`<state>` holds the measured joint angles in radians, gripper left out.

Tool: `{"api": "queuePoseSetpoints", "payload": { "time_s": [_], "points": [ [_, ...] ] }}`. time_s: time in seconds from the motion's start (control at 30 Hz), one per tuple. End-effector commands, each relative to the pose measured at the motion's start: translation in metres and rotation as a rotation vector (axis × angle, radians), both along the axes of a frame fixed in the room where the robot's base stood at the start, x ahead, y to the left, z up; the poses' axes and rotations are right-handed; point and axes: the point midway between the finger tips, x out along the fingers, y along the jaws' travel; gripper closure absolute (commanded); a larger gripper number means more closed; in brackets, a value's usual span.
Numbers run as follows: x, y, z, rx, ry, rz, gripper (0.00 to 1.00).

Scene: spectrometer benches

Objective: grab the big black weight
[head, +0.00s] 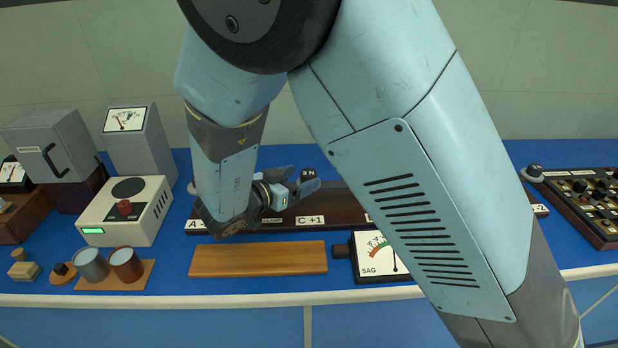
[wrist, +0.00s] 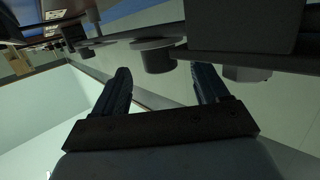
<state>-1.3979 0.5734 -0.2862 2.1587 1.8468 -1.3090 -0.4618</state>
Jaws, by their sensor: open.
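My gripper (head: 297,181) is open over the back of the blue bench, its fingers pointing right, above a long dark board (head: 309,222) with labels such as "C +1". In the wrist view my gripper (wrist: 164,82) shows two spread fingers with nothing between them. A dark cylinder with a wider rim (wrist: 153,56) appears beyond the fingertips, apart from them; I cannot tell for sure if it is the big black weight. In the head view a dark round piece (head: 535,171) sits at the board's right end. My arm hides much of the board.
A wooden block (head: 258,259) and a SAG meter (head: 371,255) lie in front of the board. A dark knob panel (head: 590,205) is at right. A wall closes the back.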

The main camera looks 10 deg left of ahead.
Motion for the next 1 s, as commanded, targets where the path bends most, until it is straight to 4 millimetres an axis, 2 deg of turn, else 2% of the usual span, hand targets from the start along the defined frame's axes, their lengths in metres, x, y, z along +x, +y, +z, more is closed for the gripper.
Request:
{"api": "queuePoseSetpoints", "payload": {
  "time_s": [0.23,0.53,0.87,1.0],
  "points": [
    [0.013,-0.008,-0.002,-0.001,-0.001,-0.001,0.26],
    [0.045,-0.027,-0.007,-0.001,0.001,-0.001,0.26],
    [0.050,-0.030,-0.008,0.000,0.000,0.001,0.26],
    [0.050,-0.029,-0.008,0.000,0.000,0.001,0.39]
  ]
}}
